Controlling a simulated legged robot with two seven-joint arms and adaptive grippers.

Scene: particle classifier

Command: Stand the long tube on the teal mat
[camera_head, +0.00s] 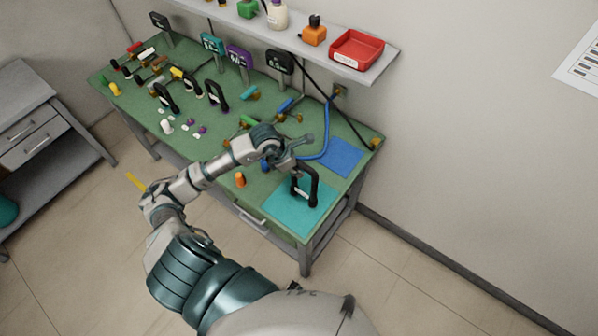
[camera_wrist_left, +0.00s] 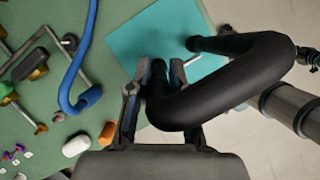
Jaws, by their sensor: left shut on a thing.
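A black bent tube (camera_head: 314,186), shaped like an upside-down U, is at the teal mat (camera_head: 283,213). In the wrist view the tube (camera_wrist_left: 230,85) arches over the mat (camera_wrist_left: 150,35), with its far end at the mat's surface or just above it; I cannot tell which. My left gripper (camera_head: 295,178) is over the mat and shut on one leg of the tube. In the wrist view the gripper fingers (camera_wrist_left: 155,82) stand on both sides of that leg. The mat is partly hidden by the tube and gripper. My right gripper is not in view.
A blue mat (camera_head: 336,158) and blue hose (camera_head: 323,140) lie beyond the teal mat. An orange piece (camera_head: 240,180) stands left of it. Other black arches (camera_head: 217,97) and small parts fill the far green bench. A shelf holds a red tray (camera_head: 357,50).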

